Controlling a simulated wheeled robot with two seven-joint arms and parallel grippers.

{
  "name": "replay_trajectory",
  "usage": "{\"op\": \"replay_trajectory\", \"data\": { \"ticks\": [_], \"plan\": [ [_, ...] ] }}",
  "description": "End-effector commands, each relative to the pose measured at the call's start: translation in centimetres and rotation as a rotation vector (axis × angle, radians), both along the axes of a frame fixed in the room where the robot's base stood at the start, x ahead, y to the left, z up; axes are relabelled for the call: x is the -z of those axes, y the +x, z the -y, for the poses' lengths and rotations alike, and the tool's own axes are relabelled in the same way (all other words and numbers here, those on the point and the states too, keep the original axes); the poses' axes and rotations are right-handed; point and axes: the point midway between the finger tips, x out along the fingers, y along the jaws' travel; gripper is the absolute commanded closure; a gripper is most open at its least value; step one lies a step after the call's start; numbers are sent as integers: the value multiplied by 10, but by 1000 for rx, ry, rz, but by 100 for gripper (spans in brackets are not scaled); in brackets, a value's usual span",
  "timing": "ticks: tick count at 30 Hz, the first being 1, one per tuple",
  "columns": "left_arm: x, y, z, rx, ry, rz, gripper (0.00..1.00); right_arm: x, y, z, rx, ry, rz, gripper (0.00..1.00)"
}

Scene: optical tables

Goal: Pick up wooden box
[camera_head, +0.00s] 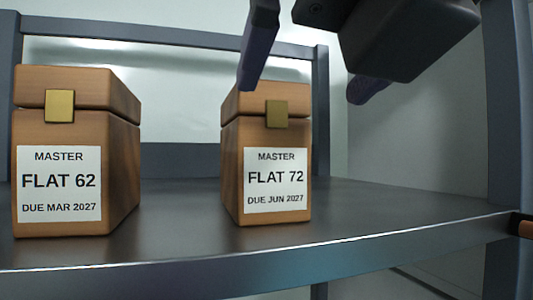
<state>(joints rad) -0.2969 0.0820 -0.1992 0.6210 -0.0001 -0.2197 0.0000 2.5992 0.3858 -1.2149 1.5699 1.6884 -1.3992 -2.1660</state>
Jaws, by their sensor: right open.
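Two wooden boxes with brass clasps stand upright on a dark metal shelf (190,245). The left wooden box (128,165) has a white label reading MASTER FLAT 62, DUE MAR 2027. The right wooden box (232,170) has a label reading MASTER FLAT 72, DUE JUN 2027. My right gripper (300,92) comes in from the top right, open and empty. One finger overlaps the top of the FLAT 72 box in the picture; the other is to the right of the box. I cannot tell whether the finger touches the box. My left gripper is not in view.
The shelf has a raised back rail (180,38) and metal posts at its sides. The shelf is bare between the two boxes and to the right of the FLAT 72 box. A dark post (507,120) stands at the right edge.

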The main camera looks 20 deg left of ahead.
Motion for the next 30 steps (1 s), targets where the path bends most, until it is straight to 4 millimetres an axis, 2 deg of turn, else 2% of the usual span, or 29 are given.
{"op": "replay_trajectory", "data": {
  "ticks": [2,16,24,30],
  "plan": [
    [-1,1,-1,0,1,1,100,6,-1,-9,-9,-46,15,0],
    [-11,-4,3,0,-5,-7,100,45,61,-51,-9,-44,14,0],
    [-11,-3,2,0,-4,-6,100,48,67,-54,-9,-41,14,0],
    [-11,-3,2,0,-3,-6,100,48,67,-54,-9,-41,14,42]
  ]
}}
